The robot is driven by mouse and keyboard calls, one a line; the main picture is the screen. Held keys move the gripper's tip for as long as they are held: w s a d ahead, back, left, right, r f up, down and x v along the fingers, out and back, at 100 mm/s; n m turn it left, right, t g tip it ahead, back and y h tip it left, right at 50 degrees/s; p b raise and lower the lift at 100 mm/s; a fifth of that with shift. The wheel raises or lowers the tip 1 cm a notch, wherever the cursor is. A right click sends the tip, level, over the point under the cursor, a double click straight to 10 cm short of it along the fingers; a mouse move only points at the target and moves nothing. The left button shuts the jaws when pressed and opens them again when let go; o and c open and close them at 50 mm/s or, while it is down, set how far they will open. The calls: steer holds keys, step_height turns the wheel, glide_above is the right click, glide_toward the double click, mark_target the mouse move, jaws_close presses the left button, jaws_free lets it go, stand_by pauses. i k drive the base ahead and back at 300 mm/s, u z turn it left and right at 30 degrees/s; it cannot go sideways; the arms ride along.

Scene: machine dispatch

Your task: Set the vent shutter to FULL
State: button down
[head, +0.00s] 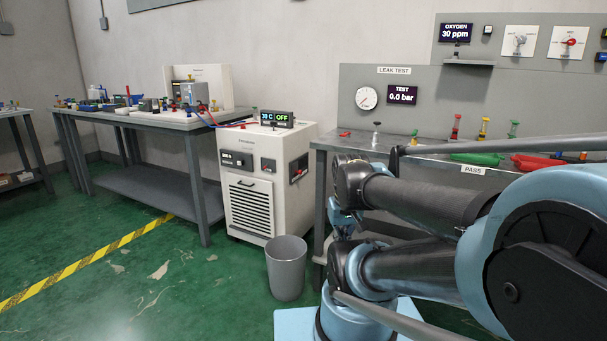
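I cannot make out a part labelled as the vent shutter, and no FULL mark is readable. A white cabinet machine (240,170) stands left of centre with a slatted vent grille (250,205) low on its front. Its top display (276,119) reads 30 C and OFF. A small lever panel (298,168) is on its right side. On the grey wall panel at upper right are a grey-handled dial (519,40) and a red-handled dial (568,41); their labels are too small to read. My arm fills the lower right, but its gripper is not visible.
A grey bin (286,267) stands in front of the cabinet. A long workbench (147,121) with small parts is at the left. The leak test bench (338,143) with coloured valves and trays is at the right, partly behind my arm. Green floor at lower left is clear.

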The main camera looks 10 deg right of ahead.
mark_target(295, 166)
steer(key=u, duration=0.05)
steer(key=i, duration=0.9)
